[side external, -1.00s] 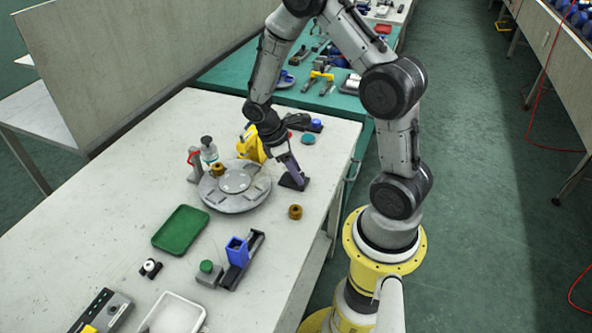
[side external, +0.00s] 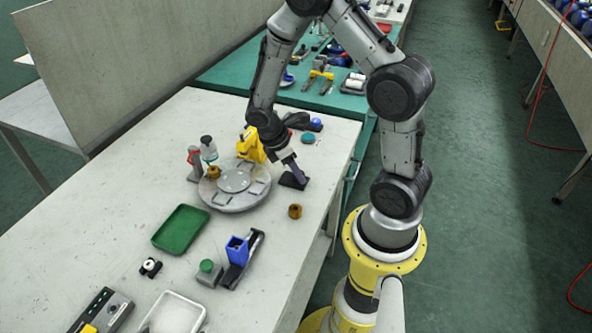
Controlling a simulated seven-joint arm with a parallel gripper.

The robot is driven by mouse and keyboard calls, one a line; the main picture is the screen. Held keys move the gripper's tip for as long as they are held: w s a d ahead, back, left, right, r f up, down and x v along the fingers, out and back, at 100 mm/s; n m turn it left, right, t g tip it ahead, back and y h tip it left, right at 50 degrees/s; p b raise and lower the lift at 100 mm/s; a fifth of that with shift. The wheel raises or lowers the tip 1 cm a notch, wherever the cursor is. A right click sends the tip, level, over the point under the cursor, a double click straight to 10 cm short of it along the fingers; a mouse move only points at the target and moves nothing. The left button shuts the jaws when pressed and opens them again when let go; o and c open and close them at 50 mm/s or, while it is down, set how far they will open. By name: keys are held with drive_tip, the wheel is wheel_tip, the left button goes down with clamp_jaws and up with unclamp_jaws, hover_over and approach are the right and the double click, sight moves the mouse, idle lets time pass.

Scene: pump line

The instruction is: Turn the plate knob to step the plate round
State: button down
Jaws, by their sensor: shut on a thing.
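The round grey plate (side external: 236,186) lies flat on the pale bench, with several slots and a raised centre disc. One brown cap-like piece (side external: 213,173) sits at its far left edge. My gripper (side external: 292,172) points down at a dark block (side external: 294,181) just right of the plate, and is shut at its top. The plate knob there is mostly hidden by my fingers.
A white-topped nozzle (side external: 208,150) and a yellow device (side external: 250,147) stand behind the plate. A loose brown piece (side external: 295,211), green tray (side external: 180,230), blue holder (side external: 237,249) and green button (side external: 207,266) lie nearer. The bench's left side is clear.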

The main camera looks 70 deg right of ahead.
drive_tip(key=shift+c, duration=2.1)
unclamp_jaws()
drive_tip(key=v, duration=1.4)
drive_tip(key=s+a+r+m+t+y, duration=0.1)
drive_tip(key=s+a+r+t, duration=0.2)
drive_tip(key=r, duration=0.3)
drive_tip(key=s+a+r+m+t, duration=0.1)
drive_tip(key=s+a+r+t, duration=0.15)
drive_tip(key=r, duration=0.35)
drive_tip(key=s+a+m+t+y, duration=0.2)
drive_tip(key=s+a+m+t, duration=0.1)
drive_tip(key=s+m, duration=0.4)
drive_tip(key=shift+s+a+f, duration=0.15)
drive_tip(key=shift+a+f, duration=0.2)
drive_tip(key=shift+a, duration=0.55)
